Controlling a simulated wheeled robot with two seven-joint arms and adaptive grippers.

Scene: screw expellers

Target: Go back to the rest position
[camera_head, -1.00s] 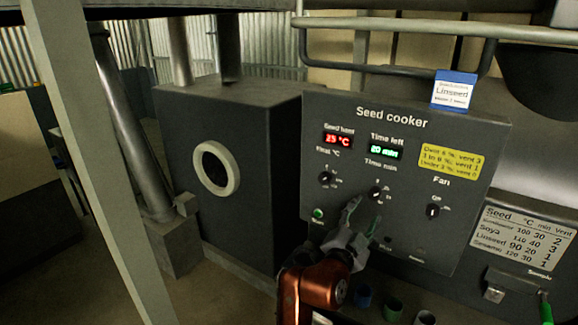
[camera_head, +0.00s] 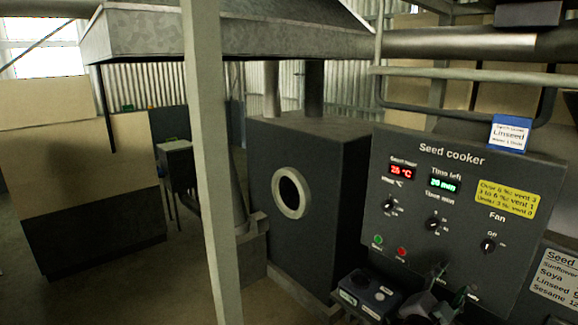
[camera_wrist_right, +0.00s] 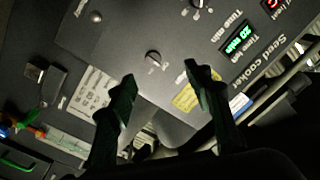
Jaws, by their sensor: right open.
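The dark seed cooker panel (camera_head: 400,240) is at the right of the head view, with a lit red temperature display (camera_head: 401,172), a lit green time display (camera_head: 443,184), several knobs, and a green button (camera_head: 378,239) beside a red one (camera_head: 401,252). My right gripper (camera_head: 450,283) is low in front of the panel's bottom edge. In the right wrist view its two dark fingers (camera_wrist_right: 160,78) are spread with nothing between them. The panel (camera_wrist_right: 135,40) shows behind them, tilted and nearly upside down. My left gripper is in neither view.
A dark box with a round port (camera_head: 290,193) stands left of the panel. A small button box (camera_head: 366,296) sits below the panel. Open floor (camera_head: 110,295) lies at left.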

